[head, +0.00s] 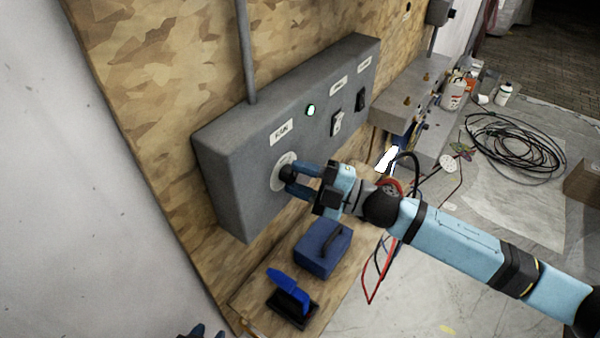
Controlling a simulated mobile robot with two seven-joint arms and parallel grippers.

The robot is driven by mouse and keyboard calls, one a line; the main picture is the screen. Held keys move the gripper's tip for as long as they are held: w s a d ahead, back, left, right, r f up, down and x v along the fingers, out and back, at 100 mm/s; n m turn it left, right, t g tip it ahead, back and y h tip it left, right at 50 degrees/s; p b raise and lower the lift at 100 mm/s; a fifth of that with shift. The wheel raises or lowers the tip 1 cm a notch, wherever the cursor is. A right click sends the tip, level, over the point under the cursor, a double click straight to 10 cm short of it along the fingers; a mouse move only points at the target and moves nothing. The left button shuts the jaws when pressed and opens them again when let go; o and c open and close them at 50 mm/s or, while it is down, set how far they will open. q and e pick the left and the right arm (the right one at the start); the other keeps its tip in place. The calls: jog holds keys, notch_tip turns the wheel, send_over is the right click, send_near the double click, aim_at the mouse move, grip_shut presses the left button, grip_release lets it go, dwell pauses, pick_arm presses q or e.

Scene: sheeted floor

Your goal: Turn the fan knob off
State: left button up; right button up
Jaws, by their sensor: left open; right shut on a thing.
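The grey control box (232,150) is mounted on the wooden board, with a label reading FAN (281,132) near its left end. Below the label is a round pale dial plate (277,171). My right gripper (291,179) reaches in from the right and is shut on the fan knob at this plate. The fingers hide the knob, so its pointing direction cannot be seen. My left gripper (206,331) shows only its tips at the bottom edge, open and away from the box.
A lit green lamp (311,110) and two switches (337,123) (360,99) are on the box right of the label. Below stand a blue box with a handle (323,247) and a blue-and-black item (291,294) on a wooden ledge. Coiled cable (515,148) lies at right.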

jog(key=shift+n, duration=0.6)
jog(key=o, duration=0.9)
jog(key=shift+d, duration=0.1)
jog(key=shift+s+d+f, duration=0.1)
jog(key=shift+d+f, duration=0.1)
jog(key=shift+d, duration=0.15)
jog(key=shift+r+b+v, duration=0.2)
jog(key=shift+b+v, duration=0.75)
jog(key=shift+v, duration=2.25)
jog(key=shift+r+b+v, duration=0.15)
jog(key=shift+b+v, duration=0.8)
jog(key=shift+v, duration=2.3)
